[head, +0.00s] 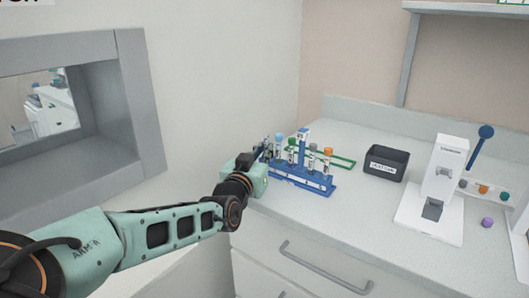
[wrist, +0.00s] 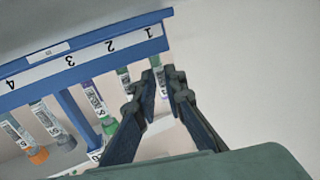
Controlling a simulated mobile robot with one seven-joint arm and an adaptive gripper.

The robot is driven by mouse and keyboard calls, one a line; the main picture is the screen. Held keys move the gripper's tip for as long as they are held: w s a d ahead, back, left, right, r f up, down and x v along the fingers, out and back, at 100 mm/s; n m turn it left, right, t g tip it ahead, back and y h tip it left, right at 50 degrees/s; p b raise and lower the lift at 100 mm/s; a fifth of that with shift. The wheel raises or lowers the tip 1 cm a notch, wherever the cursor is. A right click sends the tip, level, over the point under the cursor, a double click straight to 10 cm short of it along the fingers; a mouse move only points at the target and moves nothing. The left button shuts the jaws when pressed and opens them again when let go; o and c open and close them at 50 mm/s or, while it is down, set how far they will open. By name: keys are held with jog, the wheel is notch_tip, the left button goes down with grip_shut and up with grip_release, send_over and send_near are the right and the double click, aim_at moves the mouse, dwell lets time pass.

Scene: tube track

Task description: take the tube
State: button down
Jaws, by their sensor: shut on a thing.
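The blue rack (head: 301,177) stands on the counter and holds several labelled tubes with coloured caps. In the wrist view, the rack (wrist: 85,62) has upside-down slot numbers 1 to 4. My gripper (head: 263,151) is at the rack's left end. In the wrist view, my gripper's fingertips (wrist: 162,82) are on either side of a tube (wrist: 156,62) under slot number 1, shut on it. The fingers hide much of this tube. It appears to be still at the rack. An orange-capped tube (head: 327,158) and a grey-capped tube (head: 311,156) stand farther right.
A black labelled bin (head: 387,163) and a white device (head: 437,190) stand to the right. A purple cap (head: 487,222) lies on the counter. The counter's front is clear.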

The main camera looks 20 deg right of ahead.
notch_tip(320, 180, up, 2)
jog(key=shift+r+p, duration=0.25)
jog(key=shift+p, duration=0.2)
jog(key=s+a+r+p, duration=0.6)
jog(key=s+a+r, duration=0.3)
jog(key=s+r, duration=0.1)
jog(key=shift+s+a+p, duration=0.15)
jog(key=shift+s+p, duration=0.1)
jog(key=shift+p, duration=0.15)
